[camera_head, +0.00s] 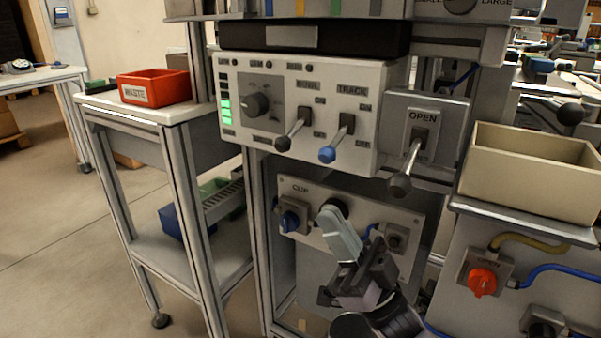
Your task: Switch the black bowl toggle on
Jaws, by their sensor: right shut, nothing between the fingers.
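The black bowl toggle (293,134) is on the light grey control panel (295,75), under a label that reads like BOWL. Its lever points down and out to the left, ending in a black ball knob, toward the OFF side of the plate. My right gripper (330,215) is in the lower middle, shut and empty. Its fingers point up, in front of the lower panel (405,217) marked CLIP. It is below the toggle and apart from it in the picture. My left gripper is out of view.
A blue-knobbed TRACK toggle (328,154) is close at the right of the black one. A larger OPEN lever (402,182) sticks out further right. A black dial (257,104) is to the left. A beige bin (530,170) and a red WASTE bin (154,88) stand at the sides.

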